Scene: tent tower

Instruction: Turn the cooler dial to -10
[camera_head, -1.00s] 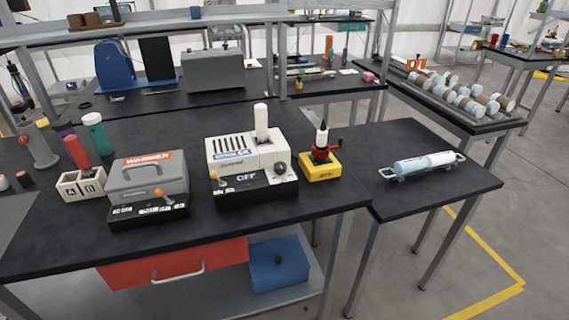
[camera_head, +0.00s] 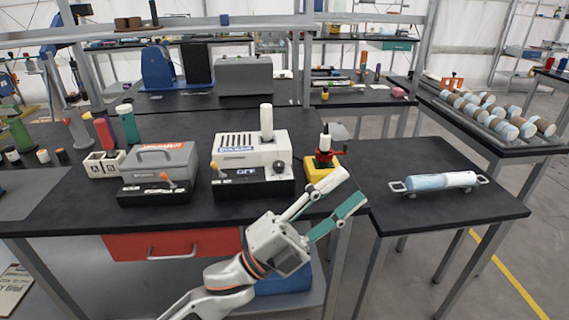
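The white cooler (camera_head: 238,150) stands on the black table, with a white cylinder (camera_head: 266,122) upright on it. Its black front panel has a lit display (camera_head: 247,171) that seems to read OFF. A dark round dial (camera_head: 280,167) is at the right of the front, and an orange-tipped lever (camera_head: 215,168) is at the left. My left gripper (camera_head: 347,190) is in front of the table's right part, right of and nearer than the dial. Its white and teal fingers are apart with nothing visible between them. It does not touch the dial. My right gripper is not in view.
A grey warmer box (camera_head: 160,158) with its own lever stands left of the cooler. A yellow-based device (camera_head: 322,173) stands close on the right, near my fingers. A side table (camera_head: 450,212) holds a blue-white cylinder (camera_head: 440,181). A red drawer (camera_head: 150,245) is below the tabletop.

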